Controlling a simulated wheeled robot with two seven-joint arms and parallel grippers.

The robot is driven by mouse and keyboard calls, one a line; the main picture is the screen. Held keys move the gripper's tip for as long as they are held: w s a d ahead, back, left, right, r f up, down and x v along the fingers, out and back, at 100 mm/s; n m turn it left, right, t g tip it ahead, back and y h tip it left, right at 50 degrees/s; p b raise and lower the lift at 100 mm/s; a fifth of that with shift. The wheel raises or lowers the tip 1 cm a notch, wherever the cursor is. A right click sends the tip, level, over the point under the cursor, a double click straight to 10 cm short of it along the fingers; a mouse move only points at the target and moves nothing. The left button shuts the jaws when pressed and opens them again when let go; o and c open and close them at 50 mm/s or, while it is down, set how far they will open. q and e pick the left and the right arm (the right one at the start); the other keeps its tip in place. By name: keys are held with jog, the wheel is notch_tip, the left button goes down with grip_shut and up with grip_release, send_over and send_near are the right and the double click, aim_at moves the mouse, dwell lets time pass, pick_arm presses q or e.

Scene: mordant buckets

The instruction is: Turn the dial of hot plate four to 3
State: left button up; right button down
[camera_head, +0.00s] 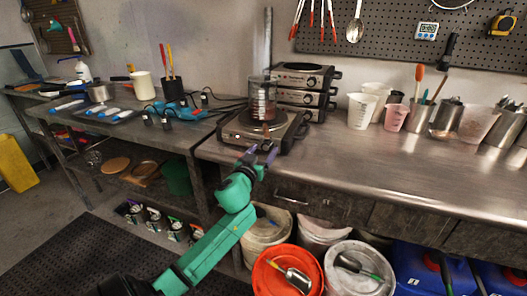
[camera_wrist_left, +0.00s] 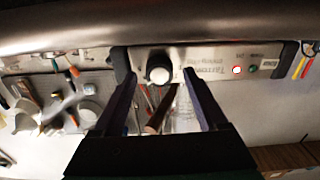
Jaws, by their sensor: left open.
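A hot plate (camera_head: 245,132) stands near the front edge of the steel counter, with a glass beaker of dark liquid (camera_head: 263,100) on it. My left gripper (camera_head: 266,150) is at its front. The dial's setting and the plate's number are not readable. My right gripper is not in view.
More hot plates (camera_head: 303,88) are stacked behind. White pails (camera_head: 362,110) and tool cups stand along the counter's back. An orange bucket (camera_head: 288,272) and others sit below. The counter's front right is clear (camera_head: 340,165).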

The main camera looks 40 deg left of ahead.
pick_arm(q)
jog(key=shift+w, duration=0.15)
jog(key=shift+c, duration=0.3)
grip_shut()
jog(key=shift+n, duration=0.3)
jog(key=n+p, duration=0.2)
jog(key=n, duration=0.1)
jog(key=shift+r, duration=0.15)
jog(key=shift+n+p, duration=1.2)
jog(key=shift+n, duration=0.4)
